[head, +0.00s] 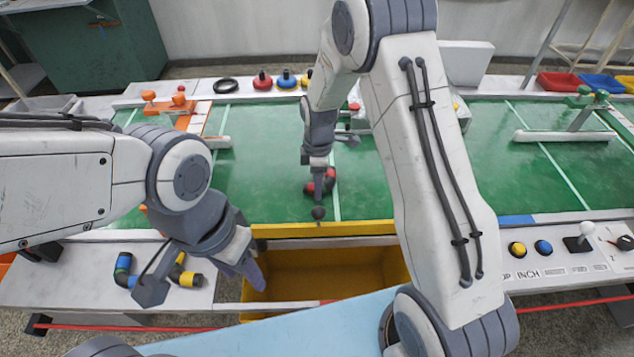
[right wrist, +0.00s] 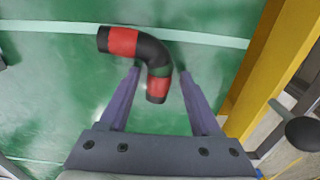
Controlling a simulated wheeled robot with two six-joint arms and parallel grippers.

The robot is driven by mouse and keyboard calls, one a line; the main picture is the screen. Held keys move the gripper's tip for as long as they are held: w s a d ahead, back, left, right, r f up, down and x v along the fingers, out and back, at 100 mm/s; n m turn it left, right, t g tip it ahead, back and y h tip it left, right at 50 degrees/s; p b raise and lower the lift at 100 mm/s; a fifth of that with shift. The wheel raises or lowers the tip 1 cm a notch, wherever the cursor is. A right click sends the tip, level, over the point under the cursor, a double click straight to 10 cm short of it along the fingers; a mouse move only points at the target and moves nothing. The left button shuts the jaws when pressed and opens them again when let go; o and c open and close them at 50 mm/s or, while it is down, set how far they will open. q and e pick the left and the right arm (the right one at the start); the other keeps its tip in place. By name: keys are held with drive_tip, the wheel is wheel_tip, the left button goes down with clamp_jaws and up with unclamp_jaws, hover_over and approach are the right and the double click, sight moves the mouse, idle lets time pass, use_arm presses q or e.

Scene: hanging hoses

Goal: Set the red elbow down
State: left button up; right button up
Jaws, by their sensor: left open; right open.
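The red elbow (head: 325,182), a black bent hose with red bands, lies on the green belt (head: 260,190) just behind the yellow bin. In the right wrist view the red elbow (right wrist: 140,50) has one end between the fingertips of my right gripper (right wrist: 160,85), with gaps on both sides. My right gripper (head: 319,180) is open over it in the head view, partly hiding it. My left gripper (head: 205,275) is open and empty, above the white ledge at the front left.
A yellow bin (head: 325,230) stands in front of the belt. A blue-banded elbow (head: 124,270) and a yellow-banded elbow (head: 188,278) lie on the ledge near my left gripper. Buttons and a joystick (head: 580,240) are at right. The belt left of the elbow is clear.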

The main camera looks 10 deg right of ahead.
wheel_tip(320, 180, up, 12)
drive_tip(key=s+a+r+m, duration=0.2)
drive_tip(key=s+a+r, duration=0.15)
drive_tip(key=s, duration=0.35)
drive_tip(key=s+a+r+m, duration=0.2)
drive_tip(key=s+a, duration=0.3)
drive_tip(key=s, duration=0.3)
drive_tip(key=s+m, duration=0.4)
drive_tip(key=s, duration=0.9)
drive_tip(key=shift+r+m+y, duration=0.2)
drive_tip(key=shift+m+y, duration=0.1)
drive_tip(key=shift+y, duration=0.1)
drive_tip(key=shift+s, duration=0.1)
